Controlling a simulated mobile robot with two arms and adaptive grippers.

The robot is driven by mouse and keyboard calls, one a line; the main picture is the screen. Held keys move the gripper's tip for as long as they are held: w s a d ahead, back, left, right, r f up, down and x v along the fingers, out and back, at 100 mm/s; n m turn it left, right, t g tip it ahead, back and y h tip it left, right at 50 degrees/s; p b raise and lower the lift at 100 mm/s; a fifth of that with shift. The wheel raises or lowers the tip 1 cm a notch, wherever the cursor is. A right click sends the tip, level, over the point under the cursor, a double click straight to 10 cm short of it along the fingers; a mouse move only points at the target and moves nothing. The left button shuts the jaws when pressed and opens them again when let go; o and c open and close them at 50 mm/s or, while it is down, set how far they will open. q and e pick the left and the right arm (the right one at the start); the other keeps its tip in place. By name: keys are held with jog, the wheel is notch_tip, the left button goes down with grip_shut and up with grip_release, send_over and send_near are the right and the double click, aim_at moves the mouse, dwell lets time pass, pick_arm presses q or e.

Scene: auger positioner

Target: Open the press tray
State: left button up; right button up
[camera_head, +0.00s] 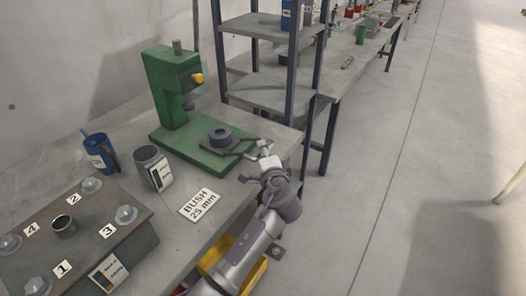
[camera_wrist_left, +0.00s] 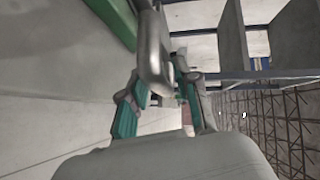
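The green press (camera_head: 172,90) stands on the workbench. Its dark tray (camera_head: 208,128) sits on the green base, with a dark ring (camera_head: 220,136) on top and a bar handle (camera_head: 243,152) toward the bench's front edge. My left gripper (camera_head: 264,150) is at the handle, beside the front edge of the base. In the left wrist view, two fingers with teal pads stand apart around a gap (camera_wrist_left: 162,112). A grey rounded bar (camera_wrist_left: 152,48), probably the handle, passes close to the fingers; I cannot tell whether they touch it. My right gripper is not in view.
A BUSH 25 mm label (camera_head: 201,205), a grey cup (camera_head: 150,166) and a blue mug (camera_head: 100,152) are on the bench left of my arm. A bolted plate (camera_head: 90,222) lies front left. A shelf rack (camera_head: 262,96) stands behind. Open floor is right.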

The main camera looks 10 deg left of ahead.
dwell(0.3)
pick_arm(q)
jog(key=v, duration=1.2)
